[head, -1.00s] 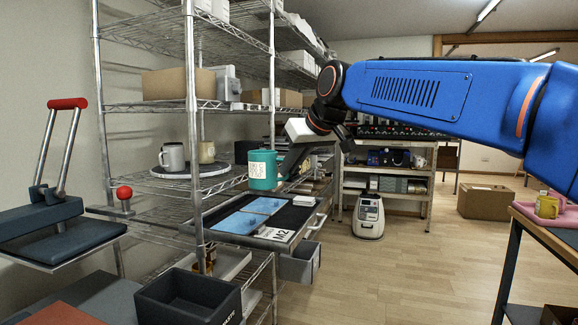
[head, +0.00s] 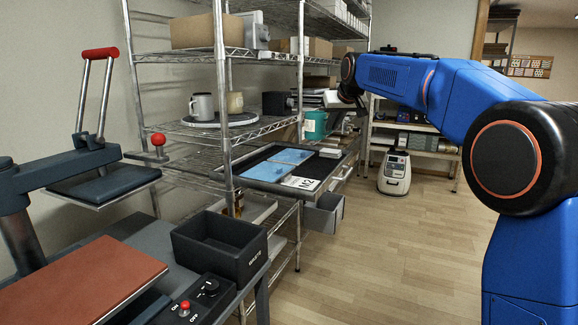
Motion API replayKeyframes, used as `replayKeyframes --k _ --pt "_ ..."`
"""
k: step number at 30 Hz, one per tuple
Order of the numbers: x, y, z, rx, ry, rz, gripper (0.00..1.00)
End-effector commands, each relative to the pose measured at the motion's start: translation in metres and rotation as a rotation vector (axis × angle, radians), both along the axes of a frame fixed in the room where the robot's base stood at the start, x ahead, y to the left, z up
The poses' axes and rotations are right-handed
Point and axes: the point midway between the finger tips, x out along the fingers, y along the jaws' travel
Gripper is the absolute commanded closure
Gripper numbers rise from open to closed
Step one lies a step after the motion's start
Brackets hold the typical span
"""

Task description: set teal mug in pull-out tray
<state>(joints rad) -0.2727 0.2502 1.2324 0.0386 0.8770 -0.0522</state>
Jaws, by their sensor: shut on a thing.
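The teal mug (head: 315,125) is upright in the head view, held by my gripper (head: 332,124), which is shut on it. The mug is beyond the pull-out tray in the picture, near its far right end, and looks apart from it. The pull-out tray (head: 245,181) sticks out of the wire rack at mid height. It has blue mats (head: 277,163), a white label reading M2 and a dark bare strip. The gripper's fingers are small and partly hidden by the mug and the wrist.
A grey mug (head: 201,106) and a cream mug (head: 235,102) stand on a round board on the rack shelf. The heat press (head: 95,170) is at left, beside a black waste bin (head: 220,245). A white machine (head: 395,173) stands on the floor. Floor at right is clear.

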Motion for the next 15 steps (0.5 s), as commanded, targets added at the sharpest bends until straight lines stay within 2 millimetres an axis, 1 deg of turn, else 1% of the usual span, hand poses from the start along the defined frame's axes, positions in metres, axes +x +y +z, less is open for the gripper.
replayKeyframes --k 1,3,6,10,13,15 --pt "0.015 -0.005 -0.007 -0.001 -0.001 -0.016 1.0" --pt "0.032 -0.011 -0.015 0.0 -0.002 -0.037 1.0" --pt "0.051 -0.018 -0.024 0.0 -0.003 -0.06 1.0" --pt "0.065 -0.023 -0.031 0.001 -0.005 -0.078 1.0" --pt "0.069 -0.025 -0.038 0.001 -0.005 -0.084 1.0" --pt "0.07 -0.025 -0.047 0.001 -0.004 -0.085 1.0"
